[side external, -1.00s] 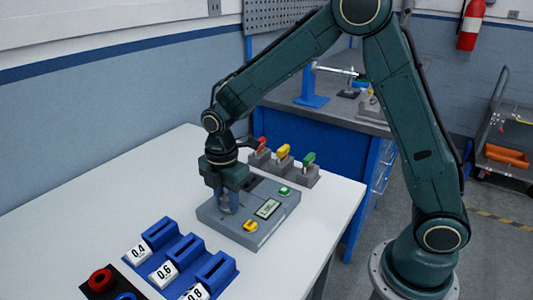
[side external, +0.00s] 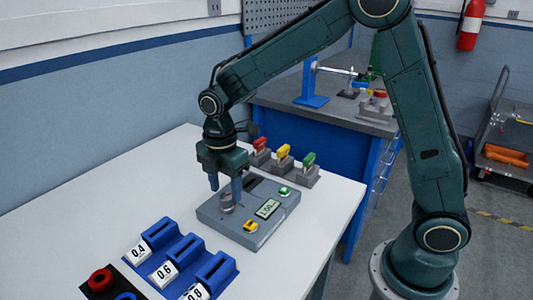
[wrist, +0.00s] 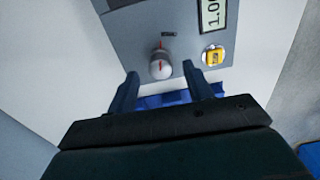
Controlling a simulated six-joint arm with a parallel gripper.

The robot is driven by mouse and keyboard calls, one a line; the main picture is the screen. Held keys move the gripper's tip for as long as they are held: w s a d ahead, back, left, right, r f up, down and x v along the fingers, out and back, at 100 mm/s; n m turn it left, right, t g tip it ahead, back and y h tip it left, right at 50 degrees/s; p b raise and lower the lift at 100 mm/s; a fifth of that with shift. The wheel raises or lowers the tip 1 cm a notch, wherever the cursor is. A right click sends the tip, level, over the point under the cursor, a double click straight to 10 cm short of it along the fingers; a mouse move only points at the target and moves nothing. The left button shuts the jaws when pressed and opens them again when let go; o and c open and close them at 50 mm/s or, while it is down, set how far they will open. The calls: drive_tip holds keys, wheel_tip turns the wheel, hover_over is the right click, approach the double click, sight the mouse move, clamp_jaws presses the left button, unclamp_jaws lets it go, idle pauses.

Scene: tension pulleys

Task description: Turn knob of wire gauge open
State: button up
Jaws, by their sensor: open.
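The wire gauge (side external: 250,225) is a grey box on the white table, with a small display (side external: 268,208) that appears to start with 1.0 in the wrist view. Its knob (wrist: 161,66) is a silver-white round dial with a red pointer line, near the box's edge; in the side view the knob (side external: 227,203) sits below my gripper. My gripper (side external: 225,187) is open and empty, above the knob and apart from it. In the wrist view the two fingers of my gripper (wrist: 160,80) stand apart, with the knob showing between and beyond their tips.
A yellow button (side external: 250,226) and a green button (side external: 285,191) are on the box. Red, yellow and green-handled tools (side external: 283,155) stand in grey holders behind it. Blue holders (side external: 180,260) labelled 0.4, 0.6 and 0.8 stand in front. Bare table lies to the left.

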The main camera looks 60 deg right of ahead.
sight(229, 196)
wheel_tip(229, 196, up, 10)
drive_tip(key=shift+r, duration=0.15)
idle(0.3)
drive_tip(key=s+d+r+m+t, duration=0.1)
drive_tip(key=s+d+r+m, duration=0.1)
drive_tip(key=s+r+m, duration=0.3)
drive_tip(key=s+d+r+m+t, duration=0.1)
drive_tip(key=s+d+m+t, duration=0.15)
drive_tip(key=s, duration=0.35)
drive_tip(key=s+d+f+m+t, duration=0.1)
drive_tip(key=s+m, duration=0.4)
drive_tip(key=s, duration=0.1)
drive_tip(key=s+d+f+m+t, duration=0.1)
drive_tip(key=s+d+m, duration=0.1)
drive_tip(key=s+m, duration=0.3)
drive_tip(key=shift+s+d+f, duration=0.2)
drive_tip(key=shift+s+f, duration=0.1)
drive_tip(key=shift+s, duration=0.5)
